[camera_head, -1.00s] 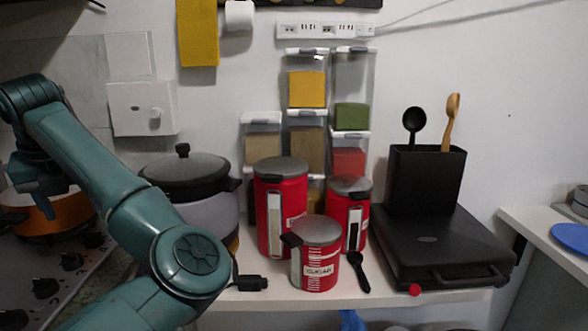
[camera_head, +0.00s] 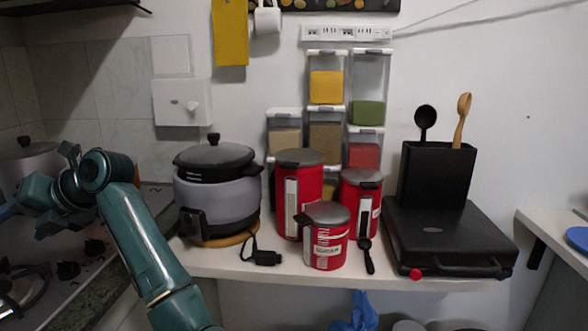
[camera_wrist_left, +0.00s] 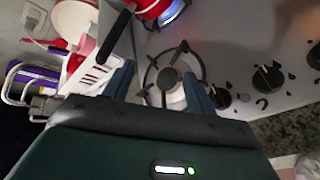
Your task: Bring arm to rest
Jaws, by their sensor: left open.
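My left arm (camera_head: 145,245) rises from the bottom of the head view and bends at the elbow to the left, over the stove side. In the left wrist view my left gripper (camera_wrist_left: 160,88) is open. Its two blue-green fingers stand apart with nothing between them. A stove burner (camera_wrist_left: 172,82) shows behind and between the fingers. My right arm and gripper are not in view.
The stove knobs (camera_head: 67,270) and a grey pot (camera_head: 30,160) are near the arm. A rice cooker (camera_head: 217,190) stands right of it on the white counter. Red canisters (camera_head: 300,200) and a black grill (camera_head: 450,240) stand farther right. A white rack (camera_wrist_left: 95,75) is beside the gripper.

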